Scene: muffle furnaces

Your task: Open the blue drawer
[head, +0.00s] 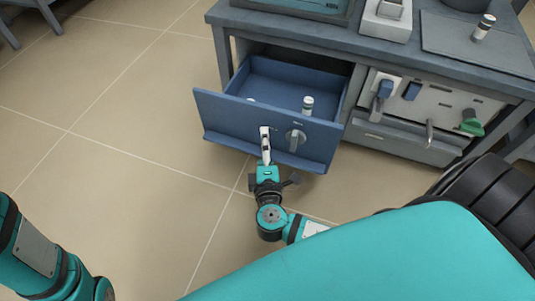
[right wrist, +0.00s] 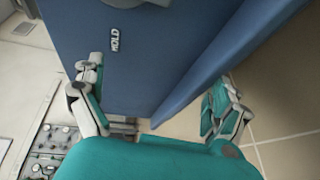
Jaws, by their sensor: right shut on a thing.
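The blue drawer (head: 225,117) is pulled out of the bench cabinet, and its open inside shows in the head view. A small white-capped vial (head: 307,105) stands inside it. A grey knob (head: 296,138) is on its front. My right gripper (head: 266,150) is at the drawer front, left of the knob. In the right wrist view, the fingers of my right gripper (right wrist: 158,105) lie either side of the blue front panel (right wrist: 150,60); the exact contact is hidden. My left gripper is out of view; only my left arm shows at lower left.
The grey bench (head: 340,40) carries a vial (head: 483,27) on a grey mat. Right of the drawer is a panel with blue and green handles (head: 471,122), above a closed grey drawer (head: 400,145). The tiled floor (head: 120,130) left of the drawer is clear.

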